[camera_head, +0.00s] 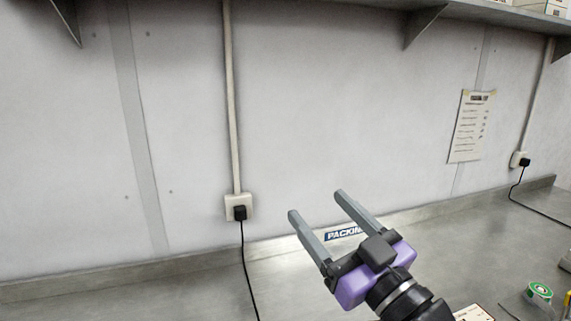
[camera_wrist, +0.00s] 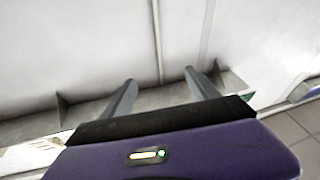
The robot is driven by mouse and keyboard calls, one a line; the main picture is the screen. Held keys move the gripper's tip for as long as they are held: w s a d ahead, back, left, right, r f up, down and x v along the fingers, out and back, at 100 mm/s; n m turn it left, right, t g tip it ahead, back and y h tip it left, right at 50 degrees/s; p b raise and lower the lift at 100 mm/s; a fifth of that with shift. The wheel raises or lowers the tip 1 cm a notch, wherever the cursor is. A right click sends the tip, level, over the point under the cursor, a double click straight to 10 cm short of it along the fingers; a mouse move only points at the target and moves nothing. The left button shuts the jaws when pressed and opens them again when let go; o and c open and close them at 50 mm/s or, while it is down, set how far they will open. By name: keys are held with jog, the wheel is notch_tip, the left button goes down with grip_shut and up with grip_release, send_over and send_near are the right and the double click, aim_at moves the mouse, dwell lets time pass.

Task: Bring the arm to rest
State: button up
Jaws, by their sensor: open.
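My gripper (camera_head: 315,214) is raised in front of the wall in the head view, above the metal worktop. Its two grey fingers are spread apart with nothing between them, and they point up and to the left. In the wrist view the two fingers (camera_wrist: 161,82) also stand apart and empty. My purple gripper body fills the lower part of that view. The gripper appears clear of the wall and the shelf.
A metal worktop (camera_head: 200,290) runs along the wall, with a "PACKING" label (camera_head: 344,233) at its back. A socket with a black plug (camera_head: 239,211) and cable is left of my gripper. A green-and-white roll (camera_head: 540,291) lies at right. A shelf (camera_head: 470,12) hangs above.

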jog(key=s+d+f+m+t+h, duration=0.3)
jog(key=s+d+f+m+h, duration=0.9)
jog(key=s+f+m+h, duration=0.15)
jog(key=s+f+n+g+y, duration=0.1)
jog(key=s+f+n+g, duration=0.1)
jog(key=s+f, duration=0.3)
jog(key=s+d+f+n+g+y, duration=0.1)
jog(key=s+f, duration=0.4)
jog(key=s, duration=0.7)
jog(key=s+d+f+n+g+y, duration=0.1)
jog(key=s+f+n+g, duration=0.1)
jog(key=s+f, duration=0.4)
jog(key=s+g, duration=0.1)
jog(key=s, duration=0.2)
jog(key=shift+n+g+b, duration=0.3)
jog(key=shift+n+b, duration=0.05)
jog(key=shift+b, duration=0.05)
